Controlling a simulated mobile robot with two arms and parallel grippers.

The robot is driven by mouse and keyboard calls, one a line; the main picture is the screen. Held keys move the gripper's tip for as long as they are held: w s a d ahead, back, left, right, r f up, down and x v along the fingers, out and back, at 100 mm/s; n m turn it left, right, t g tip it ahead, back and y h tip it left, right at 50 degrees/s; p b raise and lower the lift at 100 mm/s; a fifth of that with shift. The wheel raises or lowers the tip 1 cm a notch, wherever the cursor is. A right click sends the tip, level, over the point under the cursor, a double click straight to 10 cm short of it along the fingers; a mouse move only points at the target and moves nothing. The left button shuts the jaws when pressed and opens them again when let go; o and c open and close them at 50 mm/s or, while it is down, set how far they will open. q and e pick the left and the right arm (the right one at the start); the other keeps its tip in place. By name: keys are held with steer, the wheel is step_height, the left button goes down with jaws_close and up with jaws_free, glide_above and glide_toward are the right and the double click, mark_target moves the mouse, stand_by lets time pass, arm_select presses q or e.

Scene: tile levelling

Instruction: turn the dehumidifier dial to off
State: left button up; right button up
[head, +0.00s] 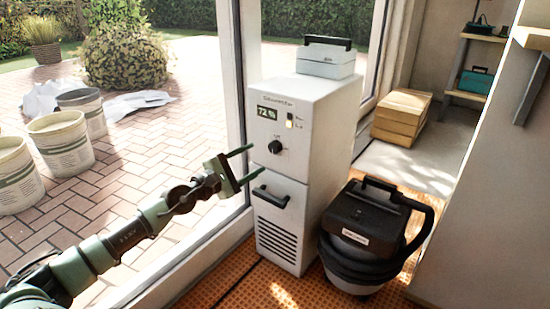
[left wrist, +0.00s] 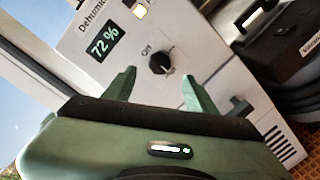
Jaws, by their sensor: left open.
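The white dehumidifier (head: 310,121) stands by the glass door, with a display (head: 267,113) that reads 72 % in the left wrist view (left wrist: 102,47). Its round black dial (head: 275,147) sits on the front panel below the display. In the left wrist view the dial (left wrist: 161,62) has a small "Off" mark at its upper left. My left gripper (head: 245,165) is open and empty in front of the panel, its two green fingers pointing at the dial's area. In the left wrist view the dial lies beyond and between the fingertips (left wrist: 158,85), apart from them. My right gripper is not in view.
A black vacuum (head: 368,225) stands close at the dehumidifier's right. A black handle (head: 271,197) sticks out below the dial. A white case (head: 326,60) rests on top. The door frame (head: 240,90) is close on the left. Buckets (head: 62,143) stand outside.

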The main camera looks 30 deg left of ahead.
mark_target(273, 149)
arm_select(q)
steer(key=shift+w+d, duration=0.2)
steer(key=shift+w, duration=1)
steer(key=shift+w+d, duration=0.2)
steer(key=shift+w, duration=0.95)
steer(key=shift+w+d, duration=0.2)
steer(key=shift+w, duration=1)
jaws_close()
